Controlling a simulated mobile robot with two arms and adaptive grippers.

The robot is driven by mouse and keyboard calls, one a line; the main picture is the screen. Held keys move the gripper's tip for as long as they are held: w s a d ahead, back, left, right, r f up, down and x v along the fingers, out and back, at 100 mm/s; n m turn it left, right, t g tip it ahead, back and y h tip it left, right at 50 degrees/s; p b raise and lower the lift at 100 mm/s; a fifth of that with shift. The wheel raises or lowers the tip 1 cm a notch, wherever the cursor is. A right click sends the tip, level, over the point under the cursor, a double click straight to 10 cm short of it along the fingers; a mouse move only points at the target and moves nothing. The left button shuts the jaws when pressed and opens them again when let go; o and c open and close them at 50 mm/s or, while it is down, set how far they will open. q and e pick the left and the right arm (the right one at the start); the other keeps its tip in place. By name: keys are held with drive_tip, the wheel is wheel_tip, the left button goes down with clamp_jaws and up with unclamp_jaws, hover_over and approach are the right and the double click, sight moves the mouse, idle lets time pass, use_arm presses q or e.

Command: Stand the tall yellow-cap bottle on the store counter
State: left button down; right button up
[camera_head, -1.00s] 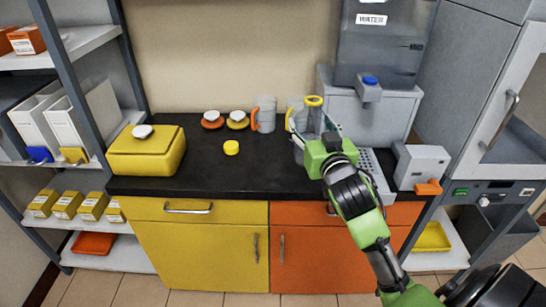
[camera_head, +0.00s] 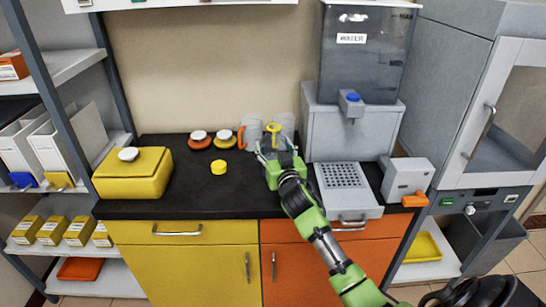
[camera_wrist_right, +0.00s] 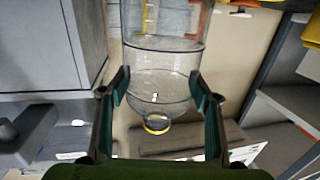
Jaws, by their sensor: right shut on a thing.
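My right gripper (camera_head: 275,162) is shut on a clear bottle with a yellow ring at its neck (camera_head: 272,129), at the back of the black counter (camera_head: 190,205), left of the water dispenser. In the right wrist view, the two fingers press on both sides of the clear bottle (camera_wrist_right: 160,85), and its yellow-ringed neck shows between them. The gripper hides the bottle's lower part in the head view, so I cannot tell whether its base touches the counter. My left gripper is not in view.
An orange-handled jug (camera_head: 250,130) and another clear jug (camera_head: 286,124) stand close behind the bottle. The water dispenser (camera_head: 355,120) with its drip grate (camera_head: 343,176) is to the right. Two discs with white tops (camera_head: 199,137) and a yellow box (camera_head: 133,178) are left. Open counter lies front left.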

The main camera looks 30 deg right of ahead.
drive_tip(key=shift+w, duration=0.25)
drive_tip(key=shift+w+f, duration=0.1)
drive_tip(key=shift+f, duration=1.6)
drive_tip(key=shift+f, duration=0.2)
drive_tip(key=o, duration=1.8)
drive_tip(key=shift+f, duration=0.1)
drive_tip(key=shift+c, duration=0.2)
